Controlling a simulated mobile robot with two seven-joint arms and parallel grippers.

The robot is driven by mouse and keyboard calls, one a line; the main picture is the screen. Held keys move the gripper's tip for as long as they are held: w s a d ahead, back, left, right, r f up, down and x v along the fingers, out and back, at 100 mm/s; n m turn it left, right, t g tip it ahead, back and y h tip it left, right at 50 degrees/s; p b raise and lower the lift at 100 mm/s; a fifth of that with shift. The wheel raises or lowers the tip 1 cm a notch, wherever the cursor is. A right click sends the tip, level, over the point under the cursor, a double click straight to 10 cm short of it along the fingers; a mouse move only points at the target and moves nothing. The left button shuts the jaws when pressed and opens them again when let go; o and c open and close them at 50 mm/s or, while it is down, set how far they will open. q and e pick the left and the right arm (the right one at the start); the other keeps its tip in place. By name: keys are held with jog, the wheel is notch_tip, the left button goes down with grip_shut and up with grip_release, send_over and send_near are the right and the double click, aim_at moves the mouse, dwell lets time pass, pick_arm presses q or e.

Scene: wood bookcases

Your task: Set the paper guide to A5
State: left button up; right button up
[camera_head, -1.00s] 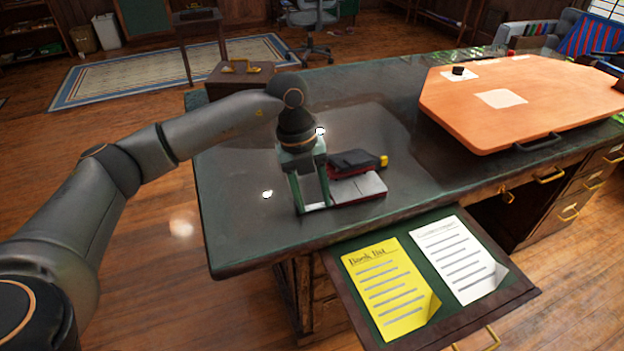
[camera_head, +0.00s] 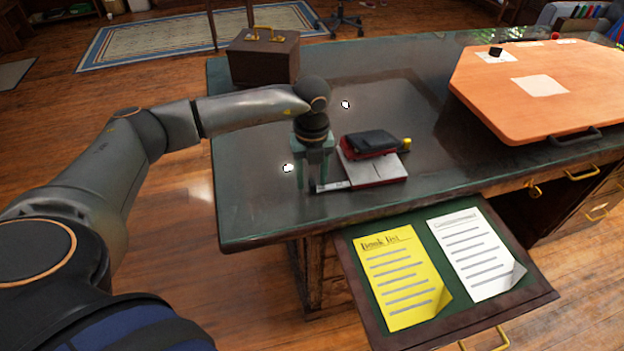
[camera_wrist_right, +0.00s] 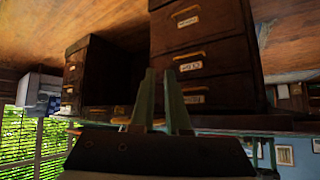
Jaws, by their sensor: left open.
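The hole punch (camera_head: 372,144), with a black lever and red body, sits on the dark desk on a pale base. Its paper guide, a thin light bar (camera_head: 335,186) with a dark end, sticks out left from the base's front corner. The size marks on it are too small to read. My left gripper (camera_head: 314,187) points down at the guide's outer end, fingers apart, one on each side of the dark end; I cannot tell whether they touch it. My right gripper (camera_wrist_right: 161,72) shows only in the right wrist view, fingers apart and empty, with drawers beyond.
A pulled-out drawer (camera_head: 348,262) below the desk's front edge holds a yellow book list (camera_head: 402,280) and a white sheet (camera_head: 476,255). An orange board (camera_head: 560,110) lies on the desk at right. A brown case (camera_head: 264,60) stands behind. The desk around the punch is clear.

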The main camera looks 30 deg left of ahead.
pick_arm(q)
jog(key=shift+f, duration=0.5)
grip_shut()
jog(key=shift+w, duration=0.1)
dwell(1.1)
